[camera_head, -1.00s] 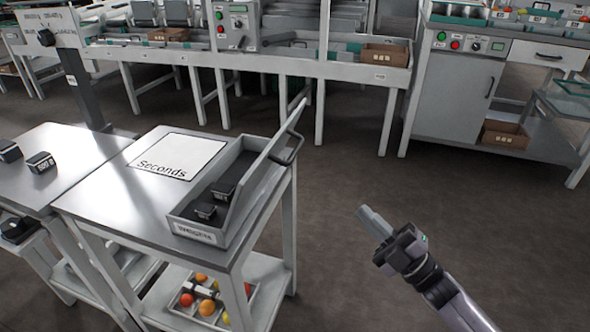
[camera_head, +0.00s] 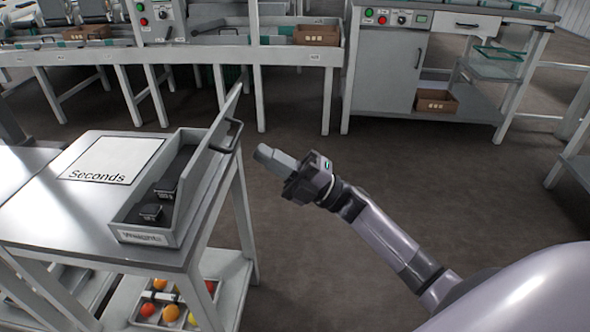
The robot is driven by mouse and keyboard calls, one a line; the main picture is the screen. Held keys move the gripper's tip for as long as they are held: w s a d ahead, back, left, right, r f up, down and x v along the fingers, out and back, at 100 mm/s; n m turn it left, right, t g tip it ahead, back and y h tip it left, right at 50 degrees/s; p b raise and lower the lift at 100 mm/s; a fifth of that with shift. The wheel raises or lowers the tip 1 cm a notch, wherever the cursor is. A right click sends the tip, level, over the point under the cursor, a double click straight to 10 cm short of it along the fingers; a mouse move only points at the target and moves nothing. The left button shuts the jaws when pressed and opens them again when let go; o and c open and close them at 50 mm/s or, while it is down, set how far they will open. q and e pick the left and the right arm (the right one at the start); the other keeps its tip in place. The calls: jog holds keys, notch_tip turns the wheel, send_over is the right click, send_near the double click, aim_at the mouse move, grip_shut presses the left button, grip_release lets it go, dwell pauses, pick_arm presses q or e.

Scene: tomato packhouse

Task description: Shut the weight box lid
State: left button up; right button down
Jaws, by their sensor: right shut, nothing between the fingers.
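The weight box (camera_head: 150,237) is a grey open box labelled "Weights" on the right side of the metal table. Its lid (camera_head: 207,170) stands up and tilts out to the right, with a dark handle (camera_head: 226,136) on its outer side. Dark weights (camera_head: 150,212) lie inside the box. My right gripper (camera_head: 262,153) is shut and empty, to the right of the raised lid and apart from it, off the table's right edge. My left gripper is not in view.
A white "Seconds" mat (camera_head: 113,160) lies on the table left of the box. A tray of tomatoes (camera_head: 172,314) is on the lower shelf. Sorting benches and a grey cabinet (camera_head: 388,75) stand behind. The floor right of the table is clear.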

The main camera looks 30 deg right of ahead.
aim_at(222, 149)
jog(key=shift+x, duration=1.6)
